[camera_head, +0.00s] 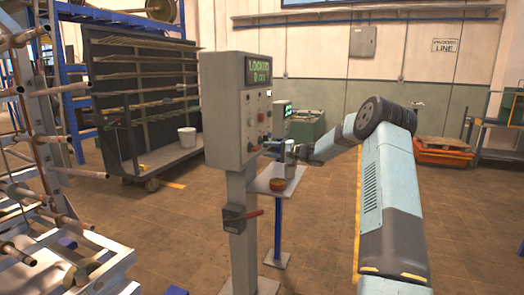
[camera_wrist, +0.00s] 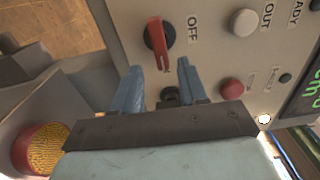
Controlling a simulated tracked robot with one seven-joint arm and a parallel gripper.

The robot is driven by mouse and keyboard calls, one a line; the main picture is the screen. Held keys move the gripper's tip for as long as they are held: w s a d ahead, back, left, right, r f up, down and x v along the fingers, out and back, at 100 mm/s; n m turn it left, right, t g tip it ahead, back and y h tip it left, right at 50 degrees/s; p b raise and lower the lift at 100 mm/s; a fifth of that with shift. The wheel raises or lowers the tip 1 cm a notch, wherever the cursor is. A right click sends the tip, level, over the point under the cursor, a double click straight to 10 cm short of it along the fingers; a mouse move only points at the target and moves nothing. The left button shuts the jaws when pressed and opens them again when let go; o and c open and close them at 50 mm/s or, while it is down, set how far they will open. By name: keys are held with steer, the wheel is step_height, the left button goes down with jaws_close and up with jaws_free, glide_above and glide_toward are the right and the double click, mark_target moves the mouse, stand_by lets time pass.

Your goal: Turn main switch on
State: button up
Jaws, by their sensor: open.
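The grey control box (camera_head: 224,110) stands on a post and has a lit green display reading "LOCKED". In the wrist view, its panel carries a rotary switch with a red handle (camera_wrist: 156,36) on a black base, beside the word "OFF". My gripper (camera_wrist: 160,70) is open, its two blue fingers pointing at the panel. The near end of the red handle lies in line with the gap between the fingertips; I cannot tell whether they touch it. In the head view my gripper (camera_head: 271,148) is close to the lower panel, and the switch is hard to make out.
White and red buttons (camera_wrist: 244,22) (camera_wrist: 232,88) sit near the switch. A small table (camera_head: 280,180) with a red-and-yellow round object (camera_head: 277,185) stands below my gripper. A lower box with a red lever (camera_head: 253,214) is on the post. A rack (camera_head: 140,110) stands left.

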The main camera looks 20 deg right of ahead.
steer(key=v, duration=0.9)
steer(key=shift+s+d, duration=0.2)
steer(key=shift+d, duration=0.15)
steer(key=s+a+r+n+g+h, duration=0.3)
steer(key=s+a+r+g, duration=0.1)
steer(key=s+a, duration=0.7)
steer(key=s+a+r+n+g+h, duration=0.2)
steer(key=s+a+r+g+h, duration=0.15)
steer(key=s+a, duration=0.7)
steer(key=s+d+h, duration=0.2)
steer(key=s, duration=0.9)
steer(key=s+d+r+n+t+h, duration=0.1)
steer(key=s+h, duration=0.2)
steer(key=s, duration=0.9)
steer(key=s+d+n+t+h, duration=0.1)
steer(key=s+d+h, duration=0.1)
steer(key=s, duration=0.9)
steer(key=shift+s+d+r+h, duration=0.15)
steer(key=shift+s+d+h, duration=0.2)
steer(key=shift+h, duration=0.2)
